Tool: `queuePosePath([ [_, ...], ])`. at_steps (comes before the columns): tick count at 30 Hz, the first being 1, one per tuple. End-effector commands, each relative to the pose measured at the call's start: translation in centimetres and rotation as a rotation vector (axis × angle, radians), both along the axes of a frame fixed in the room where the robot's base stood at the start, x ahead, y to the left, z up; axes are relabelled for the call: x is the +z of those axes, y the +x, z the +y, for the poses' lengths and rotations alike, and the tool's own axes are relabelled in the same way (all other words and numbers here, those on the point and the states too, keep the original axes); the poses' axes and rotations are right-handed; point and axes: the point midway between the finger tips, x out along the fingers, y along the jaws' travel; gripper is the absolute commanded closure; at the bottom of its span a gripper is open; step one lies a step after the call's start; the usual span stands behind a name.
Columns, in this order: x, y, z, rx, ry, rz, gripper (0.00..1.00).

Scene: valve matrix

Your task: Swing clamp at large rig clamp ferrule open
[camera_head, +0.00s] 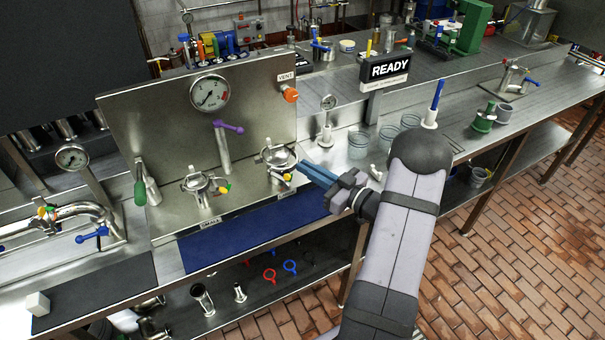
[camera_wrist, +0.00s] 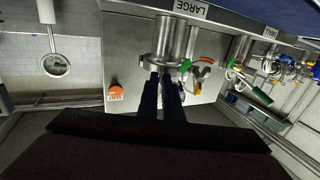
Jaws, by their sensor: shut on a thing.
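The large rig clamp ferrule (camera_head: 278,157) is a steel ring fitting on the right part of the steel panel, with a green and yellow wing handle under it. In the wrist view the ferrule's steel pipe (camera_wrist: 172,38) stands below the LARGE label (camera_wrist: 190,8). My gripper (camera_head: 304,168) has blue fingers that reach the ferrule's right side. In the wrist view the fingertips (camera_wrist: 161,77) meet the clamp's rim and look shut on the clamp. The fingers hide part of the clamp, and I cannot tell how far it is swung.
A second, smaller ferrule (camera_head: 202,185) with a clamp is to the left. A purple-handled valve (camera_head: 224,135) stands between them. A gauge (camera_head: 209,93) and orange vent knob (camera_head: 290,94) are on the panel. Clear beakers (camera_head: 359,143) stand behind my arm. A blue mat (camera_head: 255,232) lies bare in front.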

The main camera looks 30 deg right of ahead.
Motion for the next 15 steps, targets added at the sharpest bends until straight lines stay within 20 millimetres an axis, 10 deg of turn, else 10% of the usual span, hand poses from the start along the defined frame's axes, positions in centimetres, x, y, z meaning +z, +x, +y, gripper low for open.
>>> queuePosePath([
  [15, 0.3, 0.5, -3.0, -0.025, -0.008, -0.007, 1.0],
])
